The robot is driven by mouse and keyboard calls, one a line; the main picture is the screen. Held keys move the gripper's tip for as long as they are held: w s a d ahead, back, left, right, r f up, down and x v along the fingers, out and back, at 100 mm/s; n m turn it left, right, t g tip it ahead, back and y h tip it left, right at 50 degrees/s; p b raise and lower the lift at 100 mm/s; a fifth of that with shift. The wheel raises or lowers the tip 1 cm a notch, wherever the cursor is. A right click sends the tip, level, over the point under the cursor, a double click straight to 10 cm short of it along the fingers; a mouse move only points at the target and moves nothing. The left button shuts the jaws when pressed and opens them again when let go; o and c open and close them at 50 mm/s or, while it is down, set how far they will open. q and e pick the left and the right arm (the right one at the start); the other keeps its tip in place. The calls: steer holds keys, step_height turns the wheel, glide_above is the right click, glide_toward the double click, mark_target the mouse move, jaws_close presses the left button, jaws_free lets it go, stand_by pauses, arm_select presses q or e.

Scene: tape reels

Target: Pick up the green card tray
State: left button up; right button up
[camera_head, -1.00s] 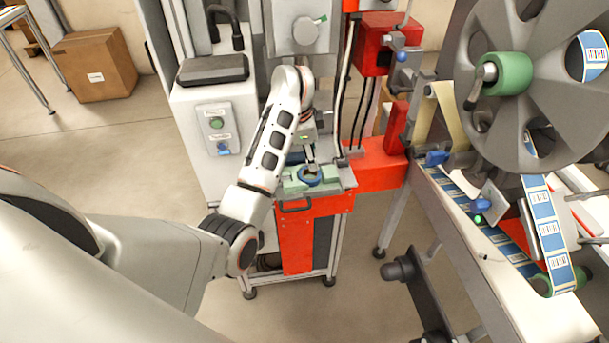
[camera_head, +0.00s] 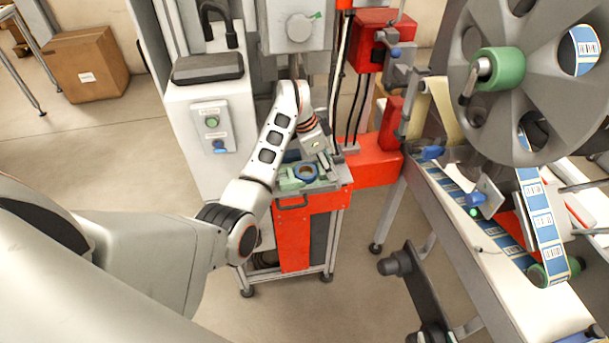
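A pale green piece (camera_head: 290,184), which looks like the green card tray, lies on the small red-fronted stand in the middle. A blue ring (camera_head: 306,173) sits on or against it; their exact contact is too small to tell.
The red-fronted stand (camera_head: 293,238) has a grey top and a front handle. A white cabinet (camera_head: 212,177) with buttons stands close on its left. Red machine parts and a label conveyor with a large grey reel (camera_head: 558,62) crowd the right. A cardboard box (camera_head: 88,64) is far left.

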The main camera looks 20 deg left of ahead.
arm_select(q)
steer(key=c, duration=1)
steer(key=shift+r, duration=0.1)
